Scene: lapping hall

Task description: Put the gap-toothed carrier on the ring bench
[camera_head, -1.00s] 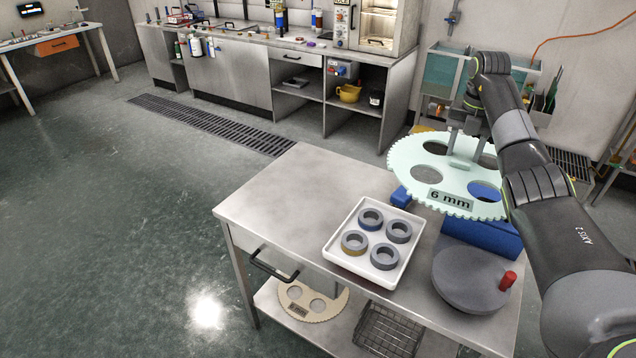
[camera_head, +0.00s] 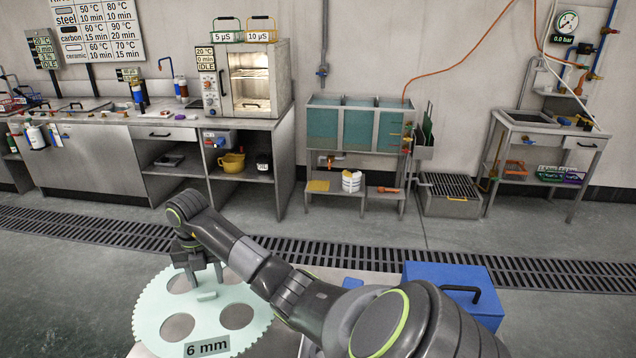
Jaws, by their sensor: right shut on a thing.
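My right gripper (camera_head: 205,280) is shut on the small raised handle of a pale green toothed carrier disc (camera_head: 207,318) at the lower left. The disc has round holes and a label reading 6 mm. It hangs roughly level, and its lower edge is cut off by the frame. The arm hides part of its right side, and I cannot make out a gap in the teeth that show. Which piece of furniture is the ring bench cannot be told from this view. My left gripper is out of view.
A metal tabletop (camera_head: 290,342) shows beside and below the disc. A blue case (camera_head: 455,290) with a black handle stands right of my arm. Along the wall are a long counter (camera_head: 100,150), a tank stand (camera_head: 356,130) and a small sink table (camera_head: 550,135). Open floor lies between.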

